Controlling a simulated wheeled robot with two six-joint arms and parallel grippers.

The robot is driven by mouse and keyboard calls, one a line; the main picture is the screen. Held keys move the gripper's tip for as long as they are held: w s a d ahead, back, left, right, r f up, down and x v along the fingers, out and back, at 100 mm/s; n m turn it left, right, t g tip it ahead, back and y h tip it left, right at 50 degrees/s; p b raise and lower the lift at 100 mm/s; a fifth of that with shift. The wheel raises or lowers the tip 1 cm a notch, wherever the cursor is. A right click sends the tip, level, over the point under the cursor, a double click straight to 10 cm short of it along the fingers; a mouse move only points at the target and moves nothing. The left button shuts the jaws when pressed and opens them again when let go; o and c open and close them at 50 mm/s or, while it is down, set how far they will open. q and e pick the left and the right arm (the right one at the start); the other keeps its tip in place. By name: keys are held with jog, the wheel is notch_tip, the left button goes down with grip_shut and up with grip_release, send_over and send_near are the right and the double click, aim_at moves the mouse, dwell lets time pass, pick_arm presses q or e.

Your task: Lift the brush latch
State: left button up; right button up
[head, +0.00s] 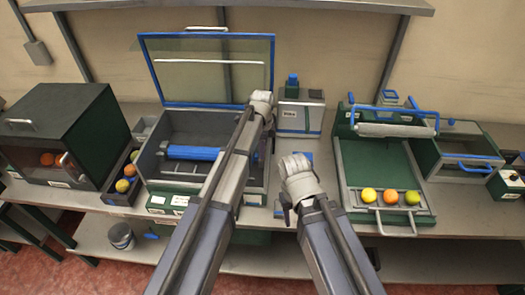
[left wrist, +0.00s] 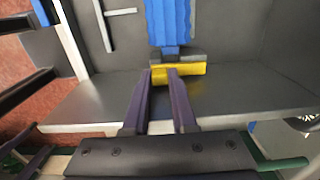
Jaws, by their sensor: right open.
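The open case (head: 205,128) has its clear lid raised and a blue brush roller (head: 192,153) lying inside. The roller also shows at the top of the left wrist view (left wrist: 168,22). A yellow bar, which looks like the brush latch (left wrist: 190,70), sits at the roller's near end on a dark block. My left gripper (left wrist: 159,72) has its two fingers apart, with the tips at the yellow bar; whether they touch it is unclear. In the head view the left arm hides that end of the case. My right gripper (head: 296,165) is open, right of the case; its fingertips are mostly hidden.
A green tray (head: 350,185) with several fruits stands right of my right arm. A dark green box (head: 60,130) and a narrow fruit bin (head: 118,197) stand left of the case. A shelf runs below the bench.

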pick_arm(q)
grip_shut()
dwell(0.9)
